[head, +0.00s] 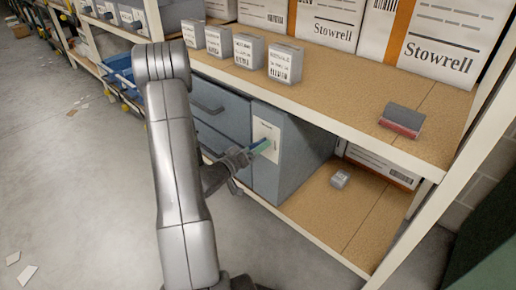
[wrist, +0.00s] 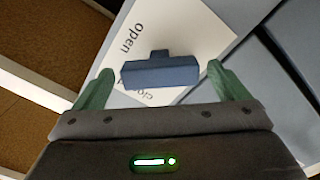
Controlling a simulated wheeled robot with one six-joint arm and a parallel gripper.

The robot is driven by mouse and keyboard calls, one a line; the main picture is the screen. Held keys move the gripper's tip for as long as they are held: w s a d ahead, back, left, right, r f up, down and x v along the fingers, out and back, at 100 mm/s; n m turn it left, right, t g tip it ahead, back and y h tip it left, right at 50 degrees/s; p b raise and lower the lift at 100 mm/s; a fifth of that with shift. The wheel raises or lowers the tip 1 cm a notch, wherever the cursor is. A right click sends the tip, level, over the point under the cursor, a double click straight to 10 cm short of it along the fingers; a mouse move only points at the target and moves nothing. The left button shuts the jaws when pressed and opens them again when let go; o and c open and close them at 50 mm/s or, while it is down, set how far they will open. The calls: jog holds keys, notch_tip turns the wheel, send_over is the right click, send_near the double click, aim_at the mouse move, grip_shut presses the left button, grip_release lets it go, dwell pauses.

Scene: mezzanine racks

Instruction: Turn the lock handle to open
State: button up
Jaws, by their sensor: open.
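The lock handle (wrist: 160,73) is a blue bar on a white plate (wrist: 190,35) in the wrist view. The plate reads "open" at upper left and "close" beneath the bar, partly covered by it. My gripper (wrist: 160,70) is open, its green fingers on either side of the bar's ends, with small gaps visible. The bar's length runs from finger to finger. In the head view, my gripper (head: 262,147) is at the white plate (head: 268,128) on the blue-grey cabinet (head: 285,165); I cannot make out the handle there.
The upper shelf (head: 350,95) holds several small boxes (head: 285,65), large Stowrell cartons (head: 440,40) and a grey-red item (head: 402,120). A white post (head: 450,170) stands at right. The floor (head: 80,180) at left is mostly clear.

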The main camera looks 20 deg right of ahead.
jog(key=shift+x, duration=1.1)
jog(key=c, duration=1)
jog(key=shift+f+b, duration=0.1)
jog(key=shift+b, duration=0.25)
jog(key=m+b, duration=0.3)
jog(key=shift+f+m, duration=0.1)
jog(key=shift+m, duration=0.3)
jog(key=shift+m+b, duration=1.45)
jog(key=shift+m, duration=0.65)
